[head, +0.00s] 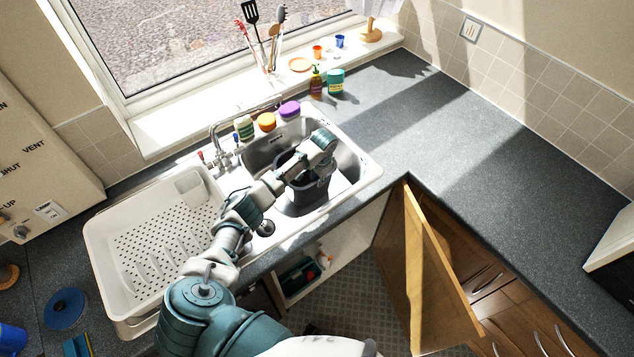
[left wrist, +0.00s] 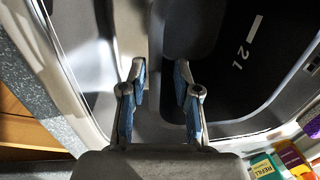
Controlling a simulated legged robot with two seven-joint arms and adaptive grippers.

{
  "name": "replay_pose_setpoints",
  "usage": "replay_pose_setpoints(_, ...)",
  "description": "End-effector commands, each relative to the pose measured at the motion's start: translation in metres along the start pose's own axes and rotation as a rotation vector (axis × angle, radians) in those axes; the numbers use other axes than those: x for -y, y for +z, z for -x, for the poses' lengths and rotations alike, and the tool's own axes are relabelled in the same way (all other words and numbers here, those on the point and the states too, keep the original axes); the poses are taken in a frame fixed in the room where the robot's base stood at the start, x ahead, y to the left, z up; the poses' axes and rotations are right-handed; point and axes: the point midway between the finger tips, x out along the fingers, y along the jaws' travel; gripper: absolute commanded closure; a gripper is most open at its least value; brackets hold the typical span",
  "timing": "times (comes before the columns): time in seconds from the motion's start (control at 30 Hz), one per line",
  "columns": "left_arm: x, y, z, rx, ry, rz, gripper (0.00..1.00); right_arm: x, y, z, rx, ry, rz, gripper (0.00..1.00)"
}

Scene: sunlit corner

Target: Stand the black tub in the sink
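The black tub (head: 312,194) is in the sink's right-hand basin (head: 349,165), seemingly upright. I cannot tell whether its base touches the basin floor. My left arm reaches over it in the head view and hides part of its rim. In the left wrist view, the tub's dark inside (left wrist: 235,70) shows to the right with a "2 L" mark. My left gripper (left wrist: 160,78) has its two blue-padded fingers apart, at the tub's edge. A gap shows between the fingertips; contact with the tub wall is unclear. My right gripper is in neither view.
A white draining rack (head: 150,240) stands left of the basin. A tap (head: 218,150) and several jars, one purple-lidded (head: 289,110), line the sink's back edge. A cupboard door (head: 430,270) hangs open below. The worktop (head: 420,125) to the right is mostly clear.

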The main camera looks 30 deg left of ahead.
Motion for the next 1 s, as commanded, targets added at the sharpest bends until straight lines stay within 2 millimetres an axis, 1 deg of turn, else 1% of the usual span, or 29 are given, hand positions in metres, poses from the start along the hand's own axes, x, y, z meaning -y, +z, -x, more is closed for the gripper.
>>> replay_pose_setpoints(0.03,0.0,-0.001,0.013,-0.005,-0.001,-0.001,0.69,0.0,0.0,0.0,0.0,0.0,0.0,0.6)
replay_pose_setpoints(0.2,0.001,-0.001,0.05,-0.004,-0.001,0.0,0.69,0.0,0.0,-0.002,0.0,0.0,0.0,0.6)
replay_pose_setpoints(0.3,0.001,-0.001,0.066,-0.003,-0.001,0.001,0.69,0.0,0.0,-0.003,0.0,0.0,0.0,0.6)
replay_pose_setpoints(0.4,0.001,-0.001,0.076,-0.002,-0.001,0.001,0.69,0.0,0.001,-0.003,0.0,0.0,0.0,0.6)
replay_pose_setpoints(0.57,0.0,0.0,0.083,0.0,0.0,0.001,0.69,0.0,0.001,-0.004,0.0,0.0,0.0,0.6)
replay_pose_setpoints(1.0,0.0,0.0,0.082,0.0,0.0,0.001,0.69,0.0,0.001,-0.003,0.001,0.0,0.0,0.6)
